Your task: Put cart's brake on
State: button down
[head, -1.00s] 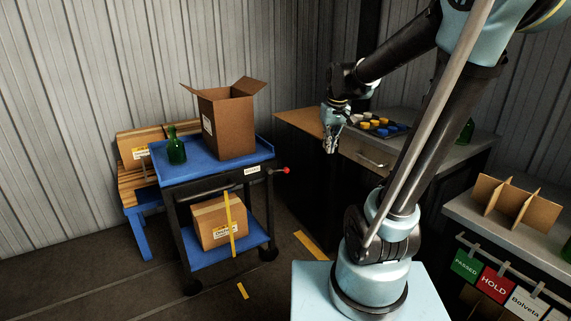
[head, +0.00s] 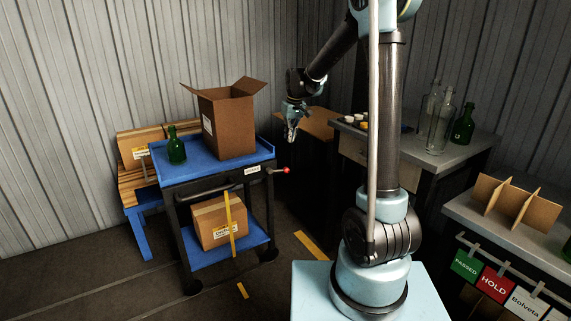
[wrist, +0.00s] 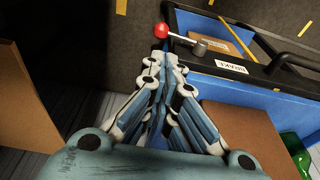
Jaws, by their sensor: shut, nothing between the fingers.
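The cart (head: 165,178) has blue trays and a dark frame, and stands left of centre in the head view. Its brake lever ends in a red knob (head: 286,171) at the cart's right corner, beside a white label (head: 252,170). In the wrist view the red knob (wrist: 161,30) sits on a metal lever (wrist: 187,42), and the label (wrist: 231,67) reads BRAKE. My gripper (head: 291,136) is above and slightly right of the knob, apart from it. In the wrist view my gripper (wrist: 165,62) is shut and empty, its tips just below the knob in the picture.
An open cardboard box (head: 228,126) and a green bottle (head: 176,150) stand on the cart's top tray. A taped box (head: 212,224) sits on the lower tray. A grey counter (head: 470,146) with bottles stands to the right.

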jog(key=shift+f, duration=0.1)
jog(key=f, duration=0.4)
jog(key=w+a+f, duration=0.1)
jog(key=f, duration=0.4)
jog(key=w+f, duration=0.1)
jog(key=f, duration=0.3)
jog(key=shift+a+f, duration=0.3)
jog(key=shift+a, duration=0.05)
jog(key=shift+a, duration=0.1)
jog(key=shift+f, duration=0.1)
